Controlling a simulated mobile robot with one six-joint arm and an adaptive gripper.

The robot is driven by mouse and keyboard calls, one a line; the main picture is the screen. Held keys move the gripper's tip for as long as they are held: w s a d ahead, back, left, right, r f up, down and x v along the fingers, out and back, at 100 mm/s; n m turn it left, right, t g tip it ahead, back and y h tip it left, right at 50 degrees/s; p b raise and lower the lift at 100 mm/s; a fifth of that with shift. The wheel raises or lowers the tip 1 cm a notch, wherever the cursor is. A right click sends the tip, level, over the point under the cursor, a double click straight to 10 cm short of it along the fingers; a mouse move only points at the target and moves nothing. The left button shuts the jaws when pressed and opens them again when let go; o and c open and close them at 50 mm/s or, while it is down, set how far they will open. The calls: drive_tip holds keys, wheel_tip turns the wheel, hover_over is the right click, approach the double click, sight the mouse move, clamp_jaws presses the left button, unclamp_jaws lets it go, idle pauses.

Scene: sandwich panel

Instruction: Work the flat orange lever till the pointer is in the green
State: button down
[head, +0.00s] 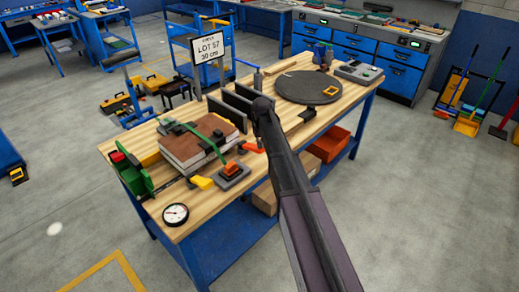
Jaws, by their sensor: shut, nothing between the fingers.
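A flat orange lever (232,169) lies on a dark grey base at the front of the workbench, beside a brown block (197,150) bound with a green strap (208,141). A second orange piece (251,148) lies just right of the block. A round white dial (175,214) stands at the bench's front left corner; its pointer and any green zone are too small to read. My gripper (260,141) is shut and empty, right of the block near the second orange piece. My own dark arm partly hides it, so I cannot tell if it touches anything.
A yellow handle (201,182) lies left of the lever, and a green holder (131,173) stands at the bench's left end. Dark upright plates (235,106), a lot sign (207,48) and a round dark plate (308,87) stand behind. The front right benchtop is mostly clear.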

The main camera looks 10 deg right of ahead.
sight(260, 151)
wheel_tip(260, 151, down, 4)
drive_tip(key=b, duration=0.4)
drive_tip(key=shift+f, duration=0.2)
drive_tip(key=shift+r, duration=0.1)
drive_tip(key=shift+s, duration=0.1)
drive_tip(key=shift+s+d+r+p, duration=0.1)
drive_tip(key=shift+s+r+p, duration=0.15)
drive_tip(key=shift+s, duration=0.5)
drive_tip(key=shift+s+d+r+p, duration=0.1)
drive_tip(key=shift+s+r, duration=0.15)
drive_tip(key=shift+s, duration=0.45)
drive_tip(key=shift+w, duration=0.1)
